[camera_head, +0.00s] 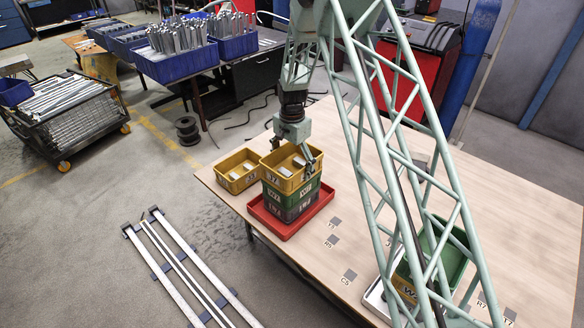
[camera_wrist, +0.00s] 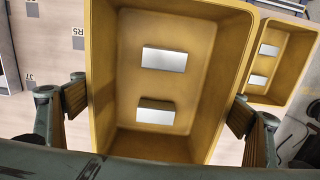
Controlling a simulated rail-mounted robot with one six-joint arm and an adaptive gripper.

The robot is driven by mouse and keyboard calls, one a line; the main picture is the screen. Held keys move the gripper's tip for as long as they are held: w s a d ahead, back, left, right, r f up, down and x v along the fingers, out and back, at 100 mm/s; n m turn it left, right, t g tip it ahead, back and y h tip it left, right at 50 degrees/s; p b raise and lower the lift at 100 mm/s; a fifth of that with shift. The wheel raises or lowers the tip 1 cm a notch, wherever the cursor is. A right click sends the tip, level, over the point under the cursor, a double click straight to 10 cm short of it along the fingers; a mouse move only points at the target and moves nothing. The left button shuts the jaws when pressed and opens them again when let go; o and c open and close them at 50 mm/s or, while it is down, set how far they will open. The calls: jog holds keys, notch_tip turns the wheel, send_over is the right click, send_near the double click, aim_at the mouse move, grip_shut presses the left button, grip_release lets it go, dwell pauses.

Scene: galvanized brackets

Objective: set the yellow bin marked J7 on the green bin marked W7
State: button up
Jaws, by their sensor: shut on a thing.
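My gripper (camera_head: 296,156) is shut on a yellow bin (camera_head: 298,181), with one finger on each side of its walls. In the wrist view this yellow bin (camera_wrist: 122,75) holds two pale metal pieces. In the head view it is upright, directly over a green bin (camera_head: 307,197) whose front label looks like W7. I cannot tell whether the two touch fully or a thin gap is left. The yellow bin's own label is too small to read surely. The green bin sits on a dark grey bin (camera_head: 304,209).
The stack stands in a red tray (camera_head: 285,234). Another yellow bin (camera_head: 224,178) with metal pieces stands close to its left. A green bin (camera_head: 449,239) sits on a yellow bin (camera_head: 404,290) at right, partly behind my lattice arm. The table between has small labelled marks and free room.

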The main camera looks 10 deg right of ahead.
jog(key=shift+f, duration=0.25)
jog(key=o, duration=0.8)
jog(key=shift+r, duration=0.1)
jog(key=shift+r+p, duration=0.45)
jog(key=shift+r, duration=0.3)
notch_tip(320, 180, up, 12)
jog(key=shift+f+b, duration=0.2)
jog(key=shift+b, duration=0.25)
